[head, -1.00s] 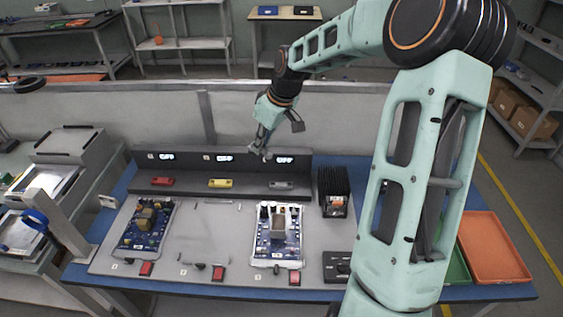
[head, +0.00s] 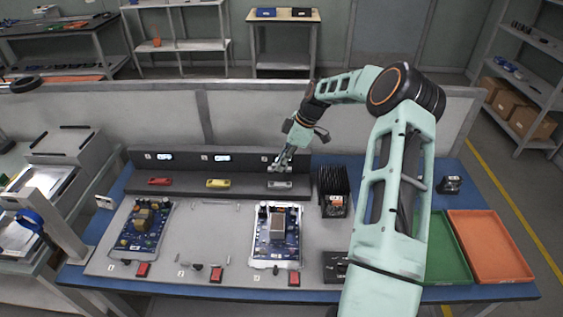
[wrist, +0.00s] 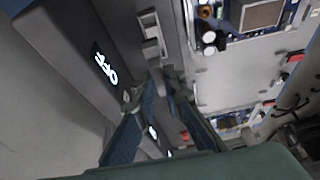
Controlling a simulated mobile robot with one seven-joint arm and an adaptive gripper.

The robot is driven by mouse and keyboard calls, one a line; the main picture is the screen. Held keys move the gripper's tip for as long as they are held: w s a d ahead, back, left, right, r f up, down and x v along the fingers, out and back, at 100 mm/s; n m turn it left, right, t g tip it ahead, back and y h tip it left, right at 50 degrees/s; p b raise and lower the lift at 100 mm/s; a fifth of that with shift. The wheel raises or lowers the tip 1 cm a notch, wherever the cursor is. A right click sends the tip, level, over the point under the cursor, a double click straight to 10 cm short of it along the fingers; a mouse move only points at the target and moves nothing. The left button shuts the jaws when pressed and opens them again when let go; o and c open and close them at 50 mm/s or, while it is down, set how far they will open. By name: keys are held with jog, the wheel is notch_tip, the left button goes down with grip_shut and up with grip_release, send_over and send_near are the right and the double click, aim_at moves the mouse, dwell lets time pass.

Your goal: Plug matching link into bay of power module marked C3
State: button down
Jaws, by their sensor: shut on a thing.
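My gripper (head: 280,168) is low over the right end of the dark rear ledge, just above the grey bar-shaped piece (head: 280,184). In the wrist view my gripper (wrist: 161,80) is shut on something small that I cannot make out. The grey piece (wrist: 151,35) shows beyond the fingertips; I cannot tell if they touch. The red piece (head: 160,181) and yellow piece (head: 217,183) lie on the ledge to the left. Left and middle displays (head: 222,158) are lit; the right display (wrist: 106,66) reads OFF. The C3 marking is not legible.
Two blue circuit boards (head: 277,250) (head: 140,232) lie on the grey panel (head: 205,240) in front of the ledge. A black finned block (head: 333,186) stands close right of my gripper. Green (head: 447,255) and orange (head: 487,250) trays are at the right.

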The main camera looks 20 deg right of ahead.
jog(key=shift+f+b, duration=0.8)
jog(key=shift+f, duration=1.15)
jog(key=shift+f+b, duration=0.4)
jog(key=shift+f+b, duration=0.9)
jog(key=shift+b, duration=0.55)
dwell(1.2)
jog(key=c, duration=1.9)
grip_release()
jog(key=shift+c, duration=0.2)
jog(key=shift+o, duration=0.3)
jog(key=o, duration=0.6)
jog(key=shift+r, duration=0.15)
jog(key=shift+r+p, duration=1.5)
jog(key=shift+r, duration=1.95)
